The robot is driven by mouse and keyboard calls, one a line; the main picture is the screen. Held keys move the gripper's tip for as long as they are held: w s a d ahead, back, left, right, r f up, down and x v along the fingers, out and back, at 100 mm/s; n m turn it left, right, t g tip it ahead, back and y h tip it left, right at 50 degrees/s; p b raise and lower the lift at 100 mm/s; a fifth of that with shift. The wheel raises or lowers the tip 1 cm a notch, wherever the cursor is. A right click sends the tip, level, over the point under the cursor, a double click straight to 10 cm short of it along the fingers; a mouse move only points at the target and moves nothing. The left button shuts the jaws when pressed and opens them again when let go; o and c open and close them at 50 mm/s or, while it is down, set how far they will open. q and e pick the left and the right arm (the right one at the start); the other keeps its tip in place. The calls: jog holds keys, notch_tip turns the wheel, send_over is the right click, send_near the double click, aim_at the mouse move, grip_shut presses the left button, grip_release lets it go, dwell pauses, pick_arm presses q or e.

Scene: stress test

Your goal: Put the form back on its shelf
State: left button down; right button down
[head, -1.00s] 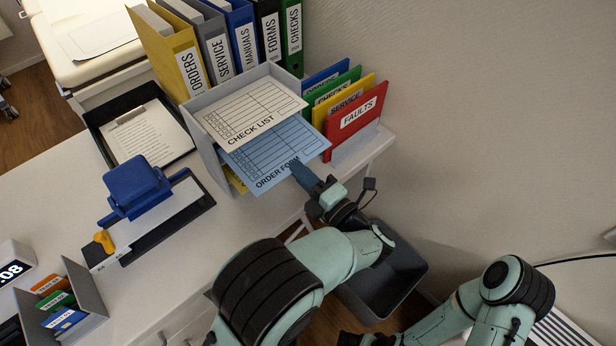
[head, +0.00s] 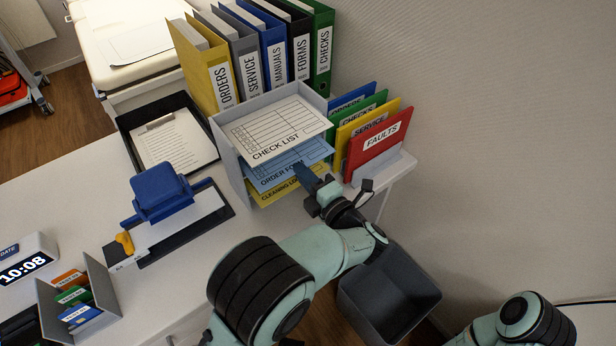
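The grey shelf unit (head: 232,160) stands on the desk with sheets on its levels. The white check list (head: 277,128) lies on the top level. The blue order form (head: 285,164) is in the level below, mostly inside, its front edge sticking out a little. The yellow cleaning form (head: 272,193) shows in the level beneath. My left gripper (head: 304,174) is at the shelf's front, its dark blue fingers over the order form's front edge and seemingly shut on it; the fingers hide part of its title. My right gripper is out of view.
Coloured folders (head: 378,140) stand right of the shelf, and binders (head: 273,50) behind it. A clipboard tray (head: 190,118), a blue punch (head: 163,192) and a card holder (head: 98,270) are on the left. A dark bin (head: 388,295) stands below the desk edge.

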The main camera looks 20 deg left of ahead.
pick_arm(q)
jog(key=shift+x, duration=0.85)
dwell(0.7)
jog(key=c, duration=1.3)
grip_release()
jog(key=v, duration=1.3)
jog(key=shift+s+d, duration=0.15)
jog(key=shift+s, duration=0.05)
